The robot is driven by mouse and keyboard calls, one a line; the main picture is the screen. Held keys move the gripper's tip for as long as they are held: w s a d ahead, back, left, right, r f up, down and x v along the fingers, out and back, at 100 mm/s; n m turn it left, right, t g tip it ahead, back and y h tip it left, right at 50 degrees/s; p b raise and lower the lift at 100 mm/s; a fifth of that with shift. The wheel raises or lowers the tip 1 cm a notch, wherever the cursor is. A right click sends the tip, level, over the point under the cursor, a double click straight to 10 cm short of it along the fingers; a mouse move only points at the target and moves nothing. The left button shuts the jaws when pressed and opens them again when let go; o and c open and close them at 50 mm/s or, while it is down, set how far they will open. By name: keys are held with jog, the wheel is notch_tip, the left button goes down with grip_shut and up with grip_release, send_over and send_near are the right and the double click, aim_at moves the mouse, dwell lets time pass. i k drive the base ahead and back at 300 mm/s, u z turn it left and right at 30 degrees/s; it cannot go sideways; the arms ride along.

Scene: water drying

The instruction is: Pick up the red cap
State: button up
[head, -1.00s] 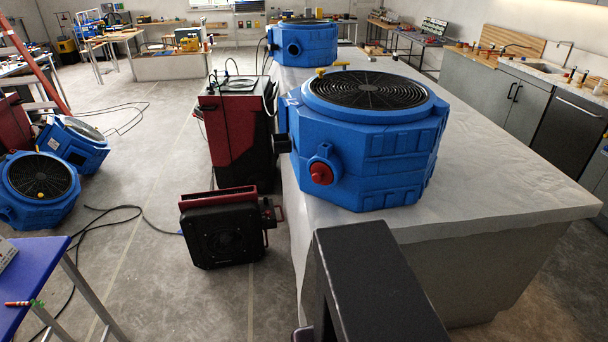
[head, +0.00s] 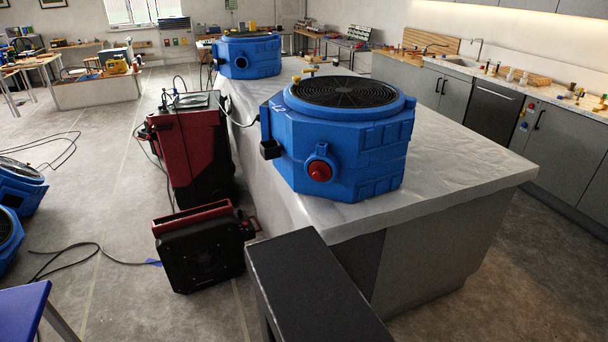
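A red cap (head: 319,171) sits on a round blue port on the front face of a large blue air mover (head: 341,134). The air mover stands near the left edge of the long grey-white counter (head: 465,170), its black round grille facing up. The cap looks seated in the port, facing me. My gripper is not in the head view. A dark boxy part, likely my own arm or column, rises at the bottom centre, in front of the counter's near end and below the cap.
A second blue air mover (head: 246,55) stands farther back on the counter. A red and black machine (head: 190,150) and a black and red fan unit (head: 201,248) stand on the floor left of the counter. A blue table (head: 22,312) is at bottom left. Floor at right is clear.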

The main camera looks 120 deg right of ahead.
aim_at(320, 171)
jog(key=z, duration=0.45)
jog(key=i, duration=0.2)
jog(key=z, duration=1.85)
jog(key=k, duration=0.2)
jog(key=z, duration=2.55)
